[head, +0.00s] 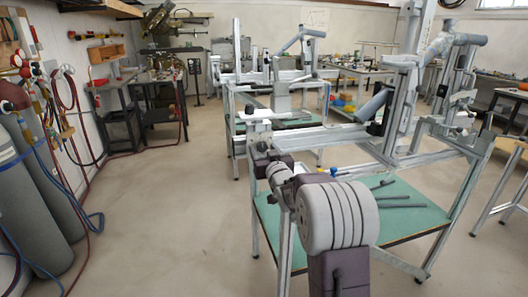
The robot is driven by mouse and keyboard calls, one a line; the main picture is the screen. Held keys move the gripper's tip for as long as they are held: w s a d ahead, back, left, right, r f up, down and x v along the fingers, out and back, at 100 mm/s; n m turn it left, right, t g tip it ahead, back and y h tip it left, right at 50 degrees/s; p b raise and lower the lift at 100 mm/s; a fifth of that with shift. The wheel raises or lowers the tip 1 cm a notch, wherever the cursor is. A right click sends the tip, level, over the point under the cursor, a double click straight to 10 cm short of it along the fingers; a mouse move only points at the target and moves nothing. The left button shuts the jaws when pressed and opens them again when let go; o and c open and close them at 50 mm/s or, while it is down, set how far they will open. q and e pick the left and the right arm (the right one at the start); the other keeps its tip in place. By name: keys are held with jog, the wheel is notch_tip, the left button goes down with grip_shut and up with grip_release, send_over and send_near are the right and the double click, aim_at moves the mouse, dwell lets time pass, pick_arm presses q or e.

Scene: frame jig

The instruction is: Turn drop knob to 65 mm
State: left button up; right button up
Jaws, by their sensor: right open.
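The frame jig (325,137) is a silver aluminium rail structure on a stand with a green shelf. A small dark knob-like part (249,109) shows at the left end of its rail; I cannot tell if it is the drop knob, and no scale reading is legible. My right arm rises from the bottom of the head view. My right gripper (260,144) is open at the left end of the jig, just below the rail end. It looks empty; its fingertips are small, and I cannot tell if they touch the jig. My left gripper is not in view.
Grey tubes (402,199) lie on the green shelf (410,222). A second jig (285,88) stands behind. Gas cylinders (38,200) with hoses stand along the left wall. A bench (515,145) is at the right. The floor (180,200) at left centre is clear.

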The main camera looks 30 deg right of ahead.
grip_shut()
jog(key=n+b, duration=0.4)
jog(key=n, duration=0.1)
jog(key=shift+f, duration=0.2)
jog(key=n+b, duration=0.2)
jog(key=n, duration=0.1)
jog(key=shift+b, duration=0.35)
jog(key=shift+r+n+b, duration=0.15)
jog(key=shift+n+b, duration=0.95)
jog(key=shift+n, duration=1)
